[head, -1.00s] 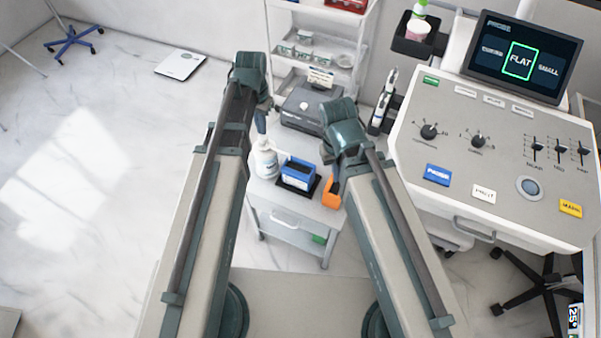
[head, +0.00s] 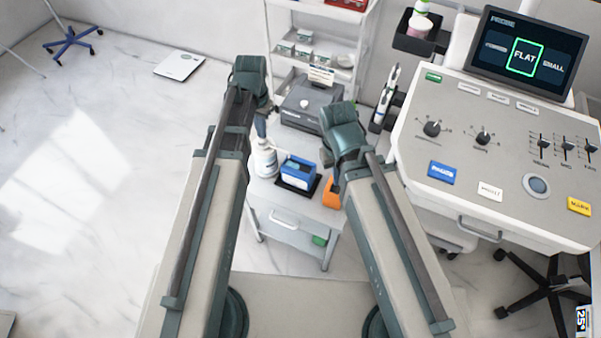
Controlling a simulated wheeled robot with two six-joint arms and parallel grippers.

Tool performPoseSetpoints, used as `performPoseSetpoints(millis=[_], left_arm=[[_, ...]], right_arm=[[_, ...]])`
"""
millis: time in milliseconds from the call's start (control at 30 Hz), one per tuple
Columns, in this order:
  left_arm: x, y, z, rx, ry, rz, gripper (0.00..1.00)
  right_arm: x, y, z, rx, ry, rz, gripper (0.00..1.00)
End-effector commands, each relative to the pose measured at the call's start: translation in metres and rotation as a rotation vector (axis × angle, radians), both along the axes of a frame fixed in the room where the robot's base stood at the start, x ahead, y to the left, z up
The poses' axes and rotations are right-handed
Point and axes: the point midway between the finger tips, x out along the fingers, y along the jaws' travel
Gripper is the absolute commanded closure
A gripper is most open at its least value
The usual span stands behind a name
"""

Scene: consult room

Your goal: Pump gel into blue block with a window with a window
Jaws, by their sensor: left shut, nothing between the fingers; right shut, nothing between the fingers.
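A white pump bottle (head: 264,162) stands at the left end of the small cart's top. The blue block (head: 297,169) sits just right of it on a black tray (head: 284,184); its window is too small to make out clearly. My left gripper (head: 261,132) points down right above the bottle's top, shut with nothing in it. Whether it touches the pump head, which it largely hides, I cannot tell. My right gripper (head: 336,186) is shut and empty, pointing down beside an orange object (head: 331,197) to the right of the block.
A grey device (head: 304,108) stands behind the bottle and block. A white shelf rack (head: 315,50) is at the back. A control console (head: 500,165) with a screen (head: 525,55) fills the right. Open floor lies left.

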Motion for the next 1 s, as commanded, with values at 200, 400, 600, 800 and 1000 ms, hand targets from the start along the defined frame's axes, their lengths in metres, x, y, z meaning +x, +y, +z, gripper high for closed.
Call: performPoseSetpoints(millis=[200, 400, 600, 800, 1000], left_arm=[[-0.001, 0.0, 0.002, -0.001, 0.001, 0.0, 1.0], [-0.001, 0.0, 0.012, -0.001, 0.001, 0.0, 1.0], [-0.001, 0.0, 0.024, -0.001, 0.001, 0.0, 1.0], [0.0, 0.0, 0.03, -0.001, 0.001, 0.0, 1.0], [0.0, 0.0, 0.029, 0.0, 0.001, 0.0, 1.0]], right_arm=[[0.0, 0.0, 0.002, 0.0, 0.0, 0.0, 1.0], [0.0, 0.0, 0.012, 0.0, 0.0, 0.0, 1.0], [0.0, 0.0, 0.024, 0.0, 0.0, 0.0, 1.0], [0.0, 0.0, 0.03, 0.0, 0.0, 0.0, 1.0], [0.0, 0.0, 0.029, 0.0, 0.0, 0.0, 1.0]])
